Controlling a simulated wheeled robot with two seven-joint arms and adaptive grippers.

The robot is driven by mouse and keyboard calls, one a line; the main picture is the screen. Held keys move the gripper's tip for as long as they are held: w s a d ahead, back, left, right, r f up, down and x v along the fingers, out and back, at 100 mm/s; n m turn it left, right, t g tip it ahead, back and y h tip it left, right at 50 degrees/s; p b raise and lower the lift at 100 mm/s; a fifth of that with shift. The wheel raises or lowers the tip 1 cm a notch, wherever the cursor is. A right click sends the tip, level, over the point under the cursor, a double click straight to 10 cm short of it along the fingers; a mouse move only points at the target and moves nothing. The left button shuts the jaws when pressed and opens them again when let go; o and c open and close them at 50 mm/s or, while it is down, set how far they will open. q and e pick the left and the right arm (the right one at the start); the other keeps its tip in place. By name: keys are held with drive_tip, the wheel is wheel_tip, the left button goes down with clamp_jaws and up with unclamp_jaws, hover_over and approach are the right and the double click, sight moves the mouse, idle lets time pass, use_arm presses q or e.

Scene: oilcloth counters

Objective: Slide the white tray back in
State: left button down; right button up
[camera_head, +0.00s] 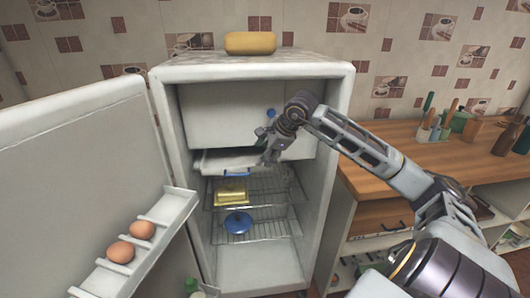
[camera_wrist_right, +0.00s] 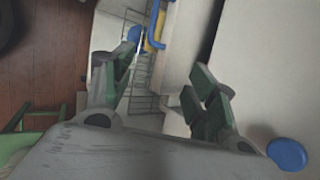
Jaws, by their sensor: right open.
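The white tray (camera_head: 221,160) sits under the freezer compartment inside the open fridge and sticks out past the compartment front. Its blue handle (camera_head: 237,173) is on its front edge. My right gripper (camera_head: 268,158) is by the right part of the tray, fingers pointing down, open and empty. In the right wrist view the open fingers (camera_wrist_right: 160,92) show with the white tray (camera_wrist_right: 185,45) and blue handle (camera_wrist_right: 155,25) beyond them. I cannot tell whether a finger touches the tray. The tray's back is hidden. My left gripper is not in view.
The fridge door (camera_head: 75,170) stands open at left, with eggs on its shelf (camera_head: 165,213). Below the tray, wire shelves hold a yellow butter dish (camera_head: 231,196) and a blue lidded pot (camera_head: 238,222). A blue knob (camera_head: 271,113) is on the freezer front. A wooden counter (camera_head: 430,155) stands right.

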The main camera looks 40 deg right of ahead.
sight(250, 169)
drive_tip(key=p+x, duration=0.1)
drive_tip(key=x, duration=1)
drive_tip(key=shift+w+f, duration=0.2)
drive_tip(key=shift+f, duration=0.05)
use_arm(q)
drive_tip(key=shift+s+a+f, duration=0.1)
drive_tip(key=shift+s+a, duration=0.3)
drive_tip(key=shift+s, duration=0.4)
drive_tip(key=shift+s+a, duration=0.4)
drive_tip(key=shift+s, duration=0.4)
use_arm(e)
drive_tip(key=shift+x, duration=1)
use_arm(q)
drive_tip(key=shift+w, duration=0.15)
use_arm(e)
drive_tip(key=c, duration=1)
drive_tip(key=o, duration=0.4)
drive_tip(key=shift+s, duration=0.1)
drive_tip(key=c, duration=0.5)
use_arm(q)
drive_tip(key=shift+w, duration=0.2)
